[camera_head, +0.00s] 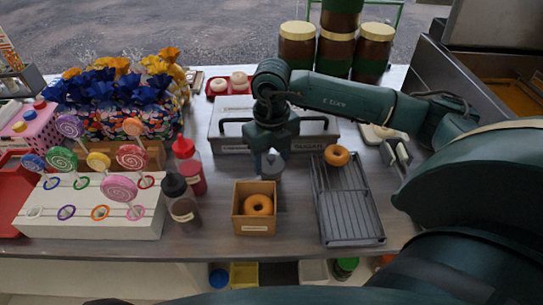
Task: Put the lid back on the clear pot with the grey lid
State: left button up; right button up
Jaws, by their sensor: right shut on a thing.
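My right gripper (268,158) points down just behind the small wooden box in the middle of the counter. It is shut on a small grey piece (271,166), which looks like the grey lid. A greyish pot-like shape shows just below it, largely hidden by the gripper and the box, so I cannot tell whether the lid touches the pot. My left gripper is not in view.
The wooden box (238,224) holding a doughnut (258,205) stands just in front. A wire rack (350,215) with a doughnut (337,155) lies to the right. Sauce bottles (183,208) and a white lollipop stand (95,222) are left. A grey case (225,121) lies behind.

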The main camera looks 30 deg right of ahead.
jog(key=shift+f, duration=0.15)
dwell(0.5)
jog(key=shift+b, duration=0.35)
dwell(0.4)
dwell(0.4)
jog(key=o, duration=1.4)
jog(key=shift+o, duration=0.2)
